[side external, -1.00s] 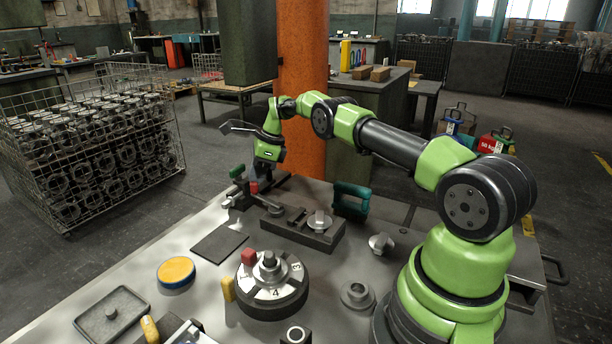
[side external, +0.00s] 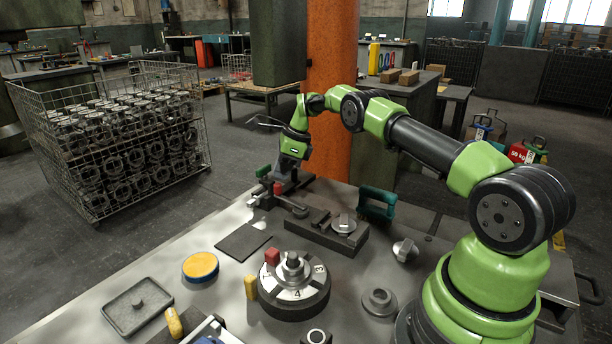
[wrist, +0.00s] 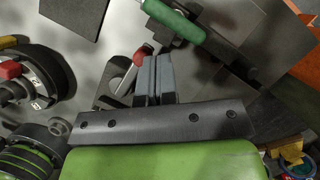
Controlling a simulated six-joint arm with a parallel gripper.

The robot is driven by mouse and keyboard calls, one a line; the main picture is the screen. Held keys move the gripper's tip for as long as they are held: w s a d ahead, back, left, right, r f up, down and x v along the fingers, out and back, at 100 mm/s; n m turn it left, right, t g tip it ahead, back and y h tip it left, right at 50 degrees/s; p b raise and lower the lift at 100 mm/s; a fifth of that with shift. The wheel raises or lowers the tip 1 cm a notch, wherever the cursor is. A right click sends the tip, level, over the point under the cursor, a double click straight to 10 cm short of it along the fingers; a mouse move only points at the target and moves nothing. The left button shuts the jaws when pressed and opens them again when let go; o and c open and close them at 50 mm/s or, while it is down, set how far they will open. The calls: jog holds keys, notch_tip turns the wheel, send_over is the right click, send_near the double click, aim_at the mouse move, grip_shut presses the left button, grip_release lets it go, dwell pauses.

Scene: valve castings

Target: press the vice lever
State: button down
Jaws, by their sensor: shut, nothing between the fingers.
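The vice (side external: 285,183) sits at the far edge of the bench. It has a green handle (side external: 263,170) and, beside it, a grey lever (side external: 291,204) with a red knob (side external: 277,188). In the wrist view the red knob (wrist: 143,54) shows just left of my fingertips, with the grey lever (wrist: 127,80) running down from it. The green handle (wrist: 174,20) lies above. My gripper (wrist: 155,58) is shut and empty. In the side view my gripper (side external: 287,176) points down over the vice, close to the knob; I cannot tell whether they touch.
A numbered dial (side external: 293,285) with red and yellow tabs stands mid-bench. A dark flat plate (side external: 243,242) lies to the left. A grey tray (side external: 137,305) is nearer the front.

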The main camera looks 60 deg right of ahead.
jog(key=v, duration=0.8)
jog(key=shift+r, duration=0.35)
jog(key=s+a+r+n+t+h, duration=0.1)
jog(key=s+a+r+n, duration=0.3)
jog(key=a+r+n, duration=0.3)
jog(key=s+a+r+n+t, duration=0.1)
jog(key=s+a+r+n, duration=0.5)
jog(key=r, duration=0.4)
jog(key=s+a+f+n+t, duration=0.1)
jog(key=s+a+n, duration=0.3)
jog(key=s, duration=0.5)
jog(key=s+a+f+n, duration=0.1)
jog(key=s+a+n, duration=0.4)
jog(key=s+n, duration=0.2)
jog(key=shift+s+a+f+t, duration=0.25)
jog(key=shift+s+t, duration=0.15)
jog(key=shift+s, duration=0.7)
